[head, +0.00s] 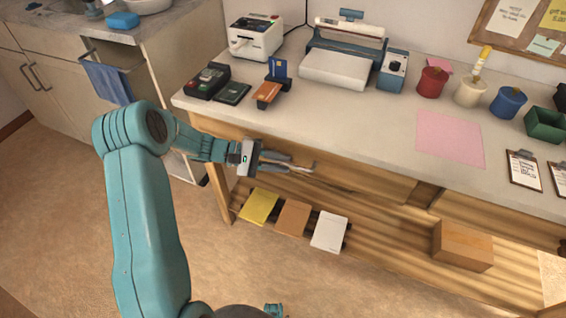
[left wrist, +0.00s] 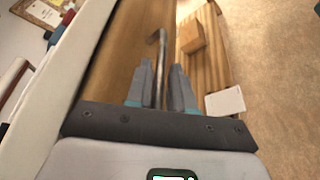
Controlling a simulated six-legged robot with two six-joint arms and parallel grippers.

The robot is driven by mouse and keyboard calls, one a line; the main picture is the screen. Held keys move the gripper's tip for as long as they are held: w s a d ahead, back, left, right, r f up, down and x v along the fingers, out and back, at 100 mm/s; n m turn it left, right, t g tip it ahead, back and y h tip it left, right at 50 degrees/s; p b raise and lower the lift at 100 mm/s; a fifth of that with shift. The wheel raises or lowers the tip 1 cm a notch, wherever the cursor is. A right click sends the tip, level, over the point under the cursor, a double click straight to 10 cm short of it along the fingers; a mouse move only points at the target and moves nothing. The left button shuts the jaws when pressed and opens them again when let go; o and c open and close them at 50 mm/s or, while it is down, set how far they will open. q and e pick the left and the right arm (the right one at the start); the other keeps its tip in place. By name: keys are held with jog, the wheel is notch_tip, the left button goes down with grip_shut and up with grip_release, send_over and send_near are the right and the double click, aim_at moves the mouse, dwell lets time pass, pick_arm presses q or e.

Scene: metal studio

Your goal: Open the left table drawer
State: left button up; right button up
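The left table drawer (head: 372,182) is a wooden front under the tabletop's left half, and it looks flush with the table frame. Its metal bar handle (head: 312,168) sticks out just past my left gripper's fingertips in the head view. My left gripper (head: 290,163) is in front of the drawer, with its two fingers apart. In the left wrist view the handle (left wrist: 161,45) runs between the two fingers (left wrist: 162,75), with a finger on each side. I cannot tell whether they touch it. The fingers hide part of the handle. My right gripper does not show.
The white tabletop (head: 365,118) carries a card reader, a printer, a press and several cups. The lower slatted shelf (head: 385,240) holds a wooden box (head: 462,246) and several pads. A cabinet with a blue towel (head: 107,82) stands left. The floor in front is clear.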

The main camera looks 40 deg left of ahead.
pick_arm(q)
jog(key=shift+w+d+f, duration=0.15)
jog(key=shift+w+d, duration=0.2)
jog(key=shift+d, duration=0.05)
jog(key=shift+c, duration=0.3)
grip_shut()
jog(key=shift+s, duration=0.1)
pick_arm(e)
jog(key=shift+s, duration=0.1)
